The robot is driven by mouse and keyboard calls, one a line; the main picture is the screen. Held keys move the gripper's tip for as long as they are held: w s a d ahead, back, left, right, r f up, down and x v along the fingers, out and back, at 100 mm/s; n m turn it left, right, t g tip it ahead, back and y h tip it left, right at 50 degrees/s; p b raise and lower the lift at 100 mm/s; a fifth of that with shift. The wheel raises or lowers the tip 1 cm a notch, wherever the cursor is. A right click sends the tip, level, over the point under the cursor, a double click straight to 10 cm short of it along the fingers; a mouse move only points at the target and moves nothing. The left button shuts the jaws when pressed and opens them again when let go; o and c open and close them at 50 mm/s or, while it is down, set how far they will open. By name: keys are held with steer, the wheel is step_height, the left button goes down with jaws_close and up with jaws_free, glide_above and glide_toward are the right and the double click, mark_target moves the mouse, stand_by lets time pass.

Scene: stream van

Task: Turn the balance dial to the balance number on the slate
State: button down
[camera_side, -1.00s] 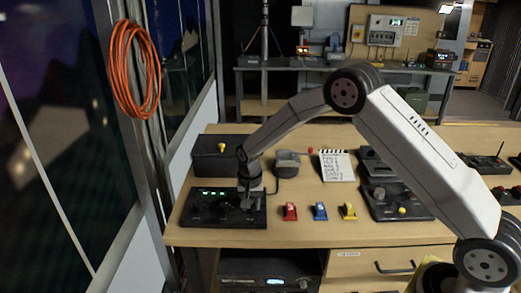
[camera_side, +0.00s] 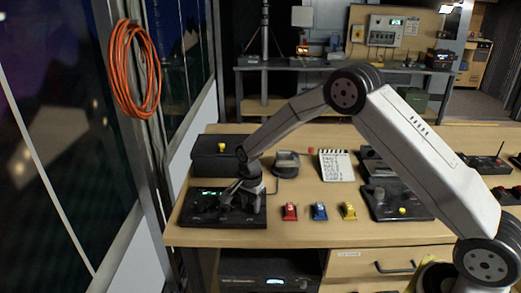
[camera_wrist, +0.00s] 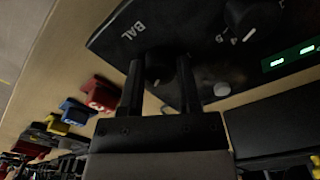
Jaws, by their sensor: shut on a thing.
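The black control panel (camera_side: 190,212) with a green display lies at the desk's front left corner. In the wrist view the panel (camera_wrist: 205,60) carries the label "BAL" beside the balance dial (camera_wrist: 153,72), a small dark knob. My gripper (camera_wrist: 158,75) has one finger on each side of this dial and is shut on it. In the side view my gripper (camera_side: 242,206) points down onto the panel and hides the dial there. The dial's pointer setting is not readable. The white slate (camera_side: 336,166) stands behind the plugs; its handwriting is too small to read.
Red (camera_side: 290,211), blue (camera_side: 320,211) and yellow (camera_side: 349,211) plugs sit in a row right of the panel. A black box (camera_side: 205,160) with a yellow button stands behind it. Another panel (camera_side: 400,205) lies farther right. A larger knob (camera_wrist: 250,15) neighbours the dial.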

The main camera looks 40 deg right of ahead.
mark_target(251, 205)
steer(key=shift+c, duration=1.5)
jaws_free()
steer(key=shift+r, duration=3.9)
steer(key=s+r+n+t, duration=0.2)
steer(key=s+n, duration=1.3)
steer(key=s, duration=0.9)
steer(key=shift+s+d+r+t, duration=0.15)
steer(key=shift+d+r+t, duration=0.1)
steer(key=shift+t, duration=0.05)
